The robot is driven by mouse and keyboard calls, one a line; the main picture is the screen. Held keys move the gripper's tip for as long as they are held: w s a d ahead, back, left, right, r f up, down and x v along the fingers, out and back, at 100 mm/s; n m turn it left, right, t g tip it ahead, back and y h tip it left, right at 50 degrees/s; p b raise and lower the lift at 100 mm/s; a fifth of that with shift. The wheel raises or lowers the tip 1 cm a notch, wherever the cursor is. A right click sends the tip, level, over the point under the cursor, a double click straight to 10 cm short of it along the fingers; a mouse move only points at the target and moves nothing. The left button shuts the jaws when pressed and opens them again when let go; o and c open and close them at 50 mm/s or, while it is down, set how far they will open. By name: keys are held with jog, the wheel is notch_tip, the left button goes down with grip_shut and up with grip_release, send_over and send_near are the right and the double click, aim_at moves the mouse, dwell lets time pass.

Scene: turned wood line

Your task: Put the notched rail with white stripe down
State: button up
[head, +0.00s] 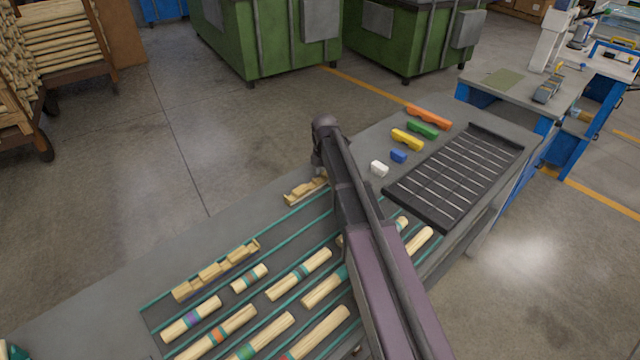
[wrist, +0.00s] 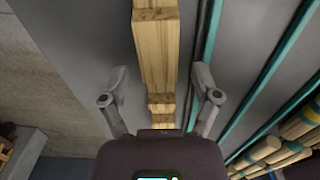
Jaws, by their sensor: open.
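A pale wooden notched rail (wrist: 156,55) lies lengthwise in the wrist view, on the grey surface left of the teal lines. My gripper (wrist: 160,78) is open, with one finger on each side of the rail and a gap to both. In the head view a short notched rail (head: 303,191) shows at the table's back edge, its right end hidden by my arm. A second notched rail (head: 216,270) lies further left. I can make out no white stripe on either rail. My fingers are hidden in the head view.
Several turned wood pieces with coloured bands (head: 300,274) lie between teal lines on the table. A black slotted tray (head: 455,176) stands at the right. Orange, green, yellow, blue and white blocks (head: 408,139) lie behind it. Bare grey table (head: 100,290) shows at the left.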

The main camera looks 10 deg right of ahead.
aim_at(324, 175)
dwell(0.3)
grip_shut()
jog(key=shift+r, duration=0.15)
dwell(0.3)
notch_tip(324, 175, up, 4)
jog(key=p, duration=0.4)
jog(key=shift+f, duration=0.2)
jog(key=s, duration=1)
jog(key=s+r+p, duration=0.1)
jog(key=s, duration=0.5)
jog(key=shift+d, duration=0.35)
